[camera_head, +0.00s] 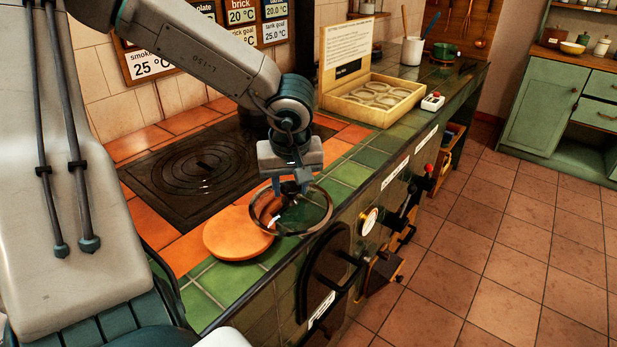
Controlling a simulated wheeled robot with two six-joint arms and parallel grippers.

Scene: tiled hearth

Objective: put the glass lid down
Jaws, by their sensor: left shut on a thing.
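The glass lid (318,222) is a clear disc with a dark rim. My left gripper (291,188) points down and is shut on the lid near its middle. The lid is over the green tiled front edge of the hearth. In the picture it overlaps the right side of a round orange-brown disc (237,240) lying on the tiles. I cannot tell whether the lid touches the tiles or hangs just above them. My right gripper is not in view.
A black ringed hotplate (190,178) lies behind the disc. An open wooden box (372,97) stands farther along, beside a small white box with a red button (432,101). Levers and a gauge (369,221) stick out from the hearth front. Green tiles (350,172) beyond the lid are clear.

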